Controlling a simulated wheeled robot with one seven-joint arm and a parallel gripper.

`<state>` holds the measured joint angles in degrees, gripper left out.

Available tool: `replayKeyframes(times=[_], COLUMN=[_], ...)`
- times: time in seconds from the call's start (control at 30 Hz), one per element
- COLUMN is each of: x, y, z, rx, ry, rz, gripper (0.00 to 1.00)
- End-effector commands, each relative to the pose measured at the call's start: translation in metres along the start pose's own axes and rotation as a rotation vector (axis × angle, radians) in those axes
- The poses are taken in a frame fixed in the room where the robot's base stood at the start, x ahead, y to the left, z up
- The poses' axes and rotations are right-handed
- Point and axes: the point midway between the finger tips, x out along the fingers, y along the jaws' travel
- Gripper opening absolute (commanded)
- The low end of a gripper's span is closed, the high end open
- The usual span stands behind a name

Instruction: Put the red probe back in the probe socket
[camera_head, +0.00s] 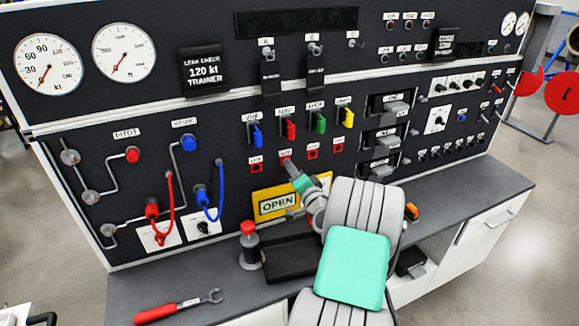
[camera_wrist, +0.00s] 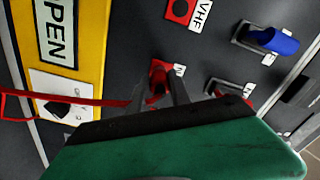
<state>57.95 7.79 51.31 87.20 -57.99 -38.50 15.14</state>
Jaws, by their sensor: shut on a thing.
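My gripper (camera_wrist: 165,92) reaches to the dark panel, below the row of coloured switches; it also shows in the head view (camera_head: 295,175). Its jaws are shut on the red probe (camera_wrist: 157,92), of which only a little red shows between the fingers. The probe is at or just in front of a red-framed jack (camera_wrist: 161,68), the second in its row; I cannot tell whether its tip is in it. A red lead (camera_wrist: 112,102) runs from the left edge of the wrist view to the fingers. I cannot make out the probe socket for certain.
A yellow OPEN sign (camera_head: 276,205) is left of my arm. The red NAV switch (camera_head: 291,130) is just above the gripper. A red-topped grey cylinder (camera_head: 248,245), a black tray (camera_head: 289,260) and a red-handled wrench (camera_head: 178,306) are on the bench.

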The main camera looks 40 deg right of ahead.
Motion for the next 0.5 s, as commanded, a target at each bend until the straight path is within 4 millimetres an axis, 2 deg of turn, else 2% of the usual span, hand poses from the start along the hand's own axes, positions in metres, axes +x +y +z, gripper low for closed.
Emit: replayKeyframes(times=[0.5], x=[-0.0075], y=[0.0003], z=[-0.0001], rx=[-0.001], ry=[0.001], rz=[0.0], gripper=[0.0])
